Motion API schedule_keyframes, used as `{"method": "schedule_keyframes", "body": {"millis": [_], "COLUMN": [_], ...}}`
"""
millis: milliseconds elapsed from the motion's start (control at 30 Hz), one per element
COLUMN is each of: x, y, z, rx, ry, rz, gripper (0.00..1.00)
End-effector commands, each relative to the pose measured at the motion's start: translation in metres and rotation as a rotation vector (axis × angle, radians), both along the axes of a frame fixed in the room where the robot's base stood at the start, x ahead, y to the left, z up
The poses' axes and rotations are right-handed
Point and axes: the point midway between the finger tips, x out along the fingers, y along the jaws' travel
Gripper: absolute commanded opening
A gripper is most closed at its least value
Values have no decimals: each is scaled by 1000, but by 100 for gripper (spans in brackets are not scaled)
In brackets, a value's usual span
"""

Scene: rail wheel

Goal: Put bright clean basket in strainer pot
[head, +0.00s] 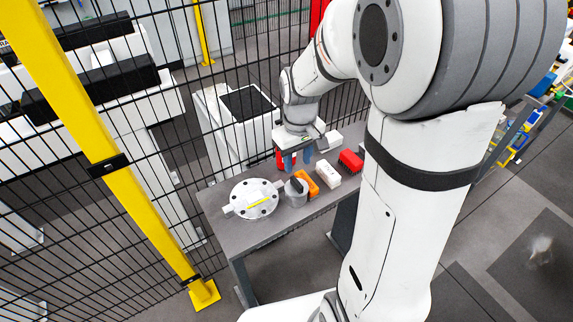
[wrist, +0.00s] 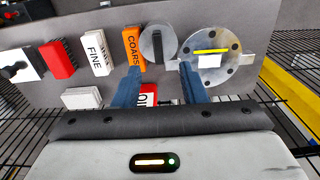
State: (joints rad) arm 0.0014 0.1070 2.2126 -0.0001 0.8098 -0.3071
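My gripper (wrist: 160,75) is open and empty, its two blue fingers apart and pointing down over the bench. It also shows in the head view (head: 298,160), behind the orange block. A grey round part with a dark bar across its top (head: 296,192) stands beside a pale bolted flange disc with a yellow strip (head: 253,199). In the wrist view the round part (wrist: 157,47) lies ahead of the gap between the fingers, and the flange disc (wrist: 213,70) is ahead of the right finger. I cannot tell for sure which part is the basket or the strainer pot.
The bench (head: 258,234) also holds an orange block reading "COARS" (wrist: 133,48), a white "FINE" block (wrist: 96,53), a red block (wrist: 58,60) and a plain white block (wrist: 82,98). A red-and-white labelled block (wrist: 148,92) lies between the fingers in view. Black mesh fencing (head: 120,230) stands close by.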

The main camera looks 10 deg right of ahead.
Motion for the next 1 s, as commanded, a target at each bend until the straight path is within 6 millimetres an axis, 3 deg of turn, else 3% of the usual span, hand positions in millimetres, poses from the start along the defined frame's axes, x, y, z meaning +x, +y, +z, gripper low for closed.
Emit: {"method": "schedule_keyframes", "body": {"millis": [700,1000], "x": [5,5], "y": [-3,-3], "z": [-81,-86], "rx": [0,0], "ry": [15,13], "rz": [12,11], "gripper": [38,38]}}
